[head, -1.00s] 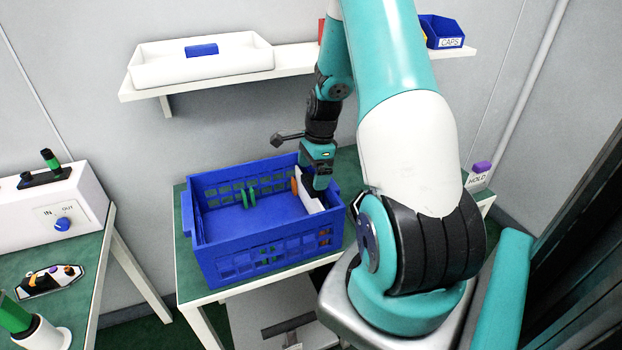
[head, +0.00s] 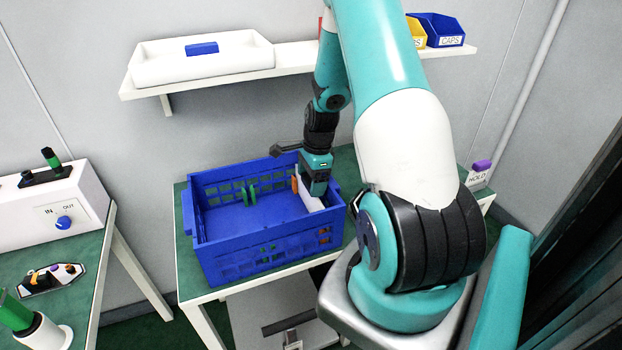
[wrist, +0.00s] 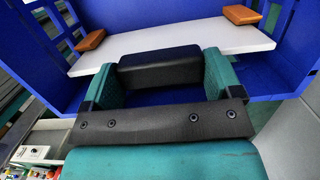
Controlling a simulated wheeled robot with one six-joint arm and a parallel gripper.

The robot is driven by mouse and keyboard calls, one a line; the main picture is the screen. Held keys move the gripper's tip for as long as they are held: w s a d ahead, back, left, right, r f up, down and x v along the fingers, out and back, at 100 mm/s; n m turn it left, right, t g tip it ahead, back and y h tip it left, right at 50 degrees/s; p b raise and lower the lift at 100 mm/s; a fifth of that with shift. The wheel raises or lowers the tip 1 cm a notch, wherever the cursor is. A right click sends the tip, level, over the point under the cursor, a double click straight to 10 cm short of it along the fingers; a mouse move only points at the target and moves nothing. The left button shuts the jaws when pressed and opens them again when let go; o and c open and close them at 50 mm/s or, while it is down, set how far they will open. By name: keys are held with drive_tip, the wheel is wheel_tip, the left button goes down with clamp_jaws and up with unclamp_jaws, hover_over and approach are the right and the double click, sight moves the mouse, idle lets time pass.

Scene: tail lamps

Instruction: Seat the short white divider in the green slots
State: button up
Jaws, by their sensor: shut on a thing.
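The white divider (head: 312,202) stands inside the blue crate (head: 238,242), near its right end, beside an orange slot piece (head: 295,184) on the far wall. In the wrist view, the divider (wrist: 120,53) spans between two orange slot pieces (wrist: 240,14). My gripper (head: 315,192) is down at the divider, and its fingers also show in the wrist view (wrist: 160,80). They are shut on it, with a black block (wrist: 160,65) between them. The green slot pieces (head: 248,196) are on the far wall, left of the divider. My gripper hides part of the divider.
The crate stands on a green-topped table (head: 187,275). A white tray with a blue block (head: 201,48) and blue and yellow bins (head: 440,30) are on the wall shelf. A white control box (head: 62,212) stands at left. The crate floor (head: 225,222) left of the divider is clear.

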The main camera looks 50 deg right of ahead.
drive_tip(key=shift+r, duration=0.2)
drive_tip(key=shift+r+p, duration=1.35)
drive_tip(key=shift+p, duration=0.05)
wheel_tip(320, 180, up, 6)
drive_tip(key=p, duration=0.5)
drive_tip(key=shift+f, duration=0.1)
idle(0.7)
drive_tip(key=w+a+p, duration=0.1)
drive_tip(key=w+a, duration=0.7)
drive_tip(key=a, duration=0.5)
idle(1.3)
drive_tip(key=shift+a, duration=0.1)
drive_tip(key=shift+f, duration=0.15)
idle(0.8)
